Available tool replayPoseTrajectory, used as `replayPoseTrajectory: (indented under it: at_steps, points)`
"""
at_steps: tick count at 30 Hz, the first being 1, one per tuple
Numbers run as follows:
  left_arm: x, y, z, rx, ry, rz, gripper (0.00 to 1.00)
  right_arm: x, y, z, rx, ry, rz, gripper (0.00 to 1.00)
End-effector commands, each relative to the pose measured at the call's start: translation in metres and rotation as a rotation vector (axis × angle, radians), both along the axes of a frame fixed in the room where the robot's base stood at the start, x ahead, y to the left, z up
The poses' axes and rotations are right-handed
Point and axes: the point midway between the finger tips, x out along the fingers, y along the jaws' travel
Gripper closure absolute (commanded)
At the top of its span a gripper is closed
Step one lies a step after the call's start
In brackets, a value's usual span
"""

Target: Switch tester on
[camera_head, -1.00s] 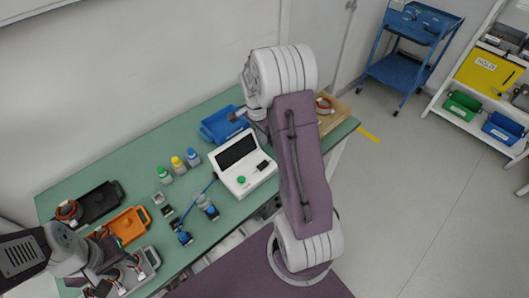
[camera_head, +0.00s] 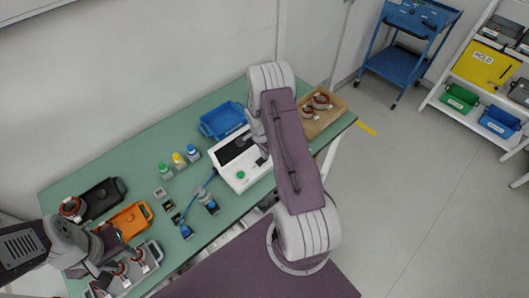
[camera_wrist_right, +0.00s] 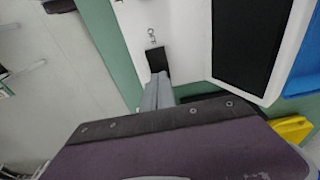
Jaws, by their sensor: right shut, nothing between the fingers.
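The tester (camera_head: 225,160) is a white box with a dark screen and a green button on the green table. In the right wrist view, the white tester panel (camera_wrist_right: 190,25) carries a black switch (camera_wrist_right: 157,62) beside a small printed mark. My right gripper (camera_wrist_right: 160,92) is shut and empty, its fingertips close to the switch; I cannot tell whether they touch. In the head view this gripper is mostly hidden by my arm. My left gripper (camera_head: 88,266) is by the grey tray at the lower left; its fingers are unclear.
A blue tray (camera_head: 204,130) stands behind the tester, and a wooden tray (camera_head: 336,112) with copper-coloured rings stands right of it. Black, orange (camera_head: 146,211) and grey (camera_head: 154,250) trays fill the left end.

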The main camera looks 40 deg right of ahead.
Motion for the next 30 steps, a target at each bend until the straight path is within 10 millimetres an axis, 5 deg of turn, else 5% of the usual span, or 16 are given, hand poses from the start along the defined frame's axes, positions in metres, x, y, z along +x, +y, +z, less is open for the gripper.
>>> replayPoseTrajectory:
  at_steps: [30]
  points:
    - [0.000, 0.000, -0.013, 0.000, 0.000, 0.000, 0.64, -0.001, 0.011, -0.003, 0.001, 0.002, 0.001, 1.00]
